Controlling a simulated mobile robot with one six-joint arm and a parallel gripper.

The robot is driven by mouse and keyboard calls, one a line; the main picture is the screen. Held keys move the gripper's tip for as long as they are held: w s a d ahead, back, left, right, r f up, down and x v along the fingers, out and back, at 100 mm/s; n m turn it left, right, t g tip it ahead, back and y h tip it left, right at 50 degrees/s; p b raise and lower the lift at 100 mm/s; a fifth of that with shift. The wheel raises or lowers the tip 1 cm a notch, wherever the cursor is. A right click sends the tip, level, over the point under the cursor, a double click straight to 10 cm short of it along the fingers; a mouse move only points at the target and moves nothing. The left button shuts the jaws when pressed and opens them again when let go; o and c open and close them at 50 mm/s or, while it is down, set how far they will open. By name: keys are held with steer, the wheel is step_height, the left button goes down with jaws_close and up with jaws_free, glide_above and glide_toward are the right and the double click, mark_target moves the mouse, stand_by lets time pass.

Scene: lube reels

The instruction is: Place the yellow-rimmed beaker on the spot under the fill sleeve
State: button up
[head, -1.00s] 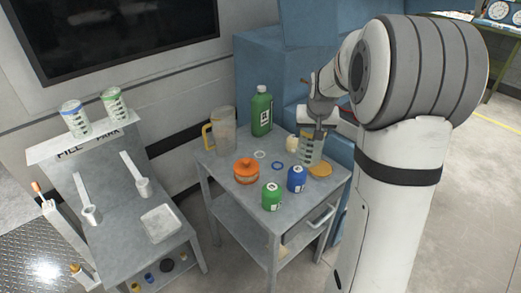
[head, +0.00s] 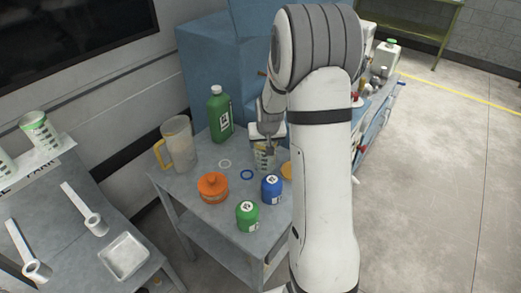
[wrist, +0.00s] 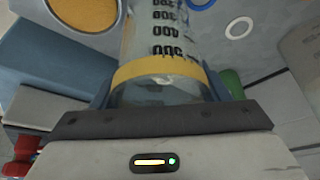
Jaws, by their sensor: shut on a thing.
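The yellow-rimmed beaker (wrist: 165,40) is clear with dark volume marks; its yellow band lies between my fingers in the wrist view. In the head view the beaker (head: 264,158) is partly hidden by my gripper (head: 267,138), at the back right of the grey cart. My gripper (wrist: 163,97) is shut on it near the rim. I cannot tell if its base touches the cart top. Two white arms with ring ends, likely fill sleeves, stand on the grey station at left: one (head: 92,222) and another (head: 36,270). The spot beneath them is not clear.
The cart (head: 185,190) holds a yellow-handled jug (head: 180,148), green bottle (head: 219,118), orange pot (head: 213,187), green jar (head: 247,215) and blue jar (head: 271,188). A shallow tray (head: 124,256) lies on the station. Green-banded beaker (head: 38,130) stands on its shelf.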

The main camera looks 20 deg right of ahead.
step_height(320, 180, down, 3)
steer(key=shift+f, duration=0.1)
steer(key=shift+s, duration=0.1)
steer(key=shift+f, duration=0.15)
steer(key=o, duration=1.3)
steer(key=shift+c, duration=0.2)
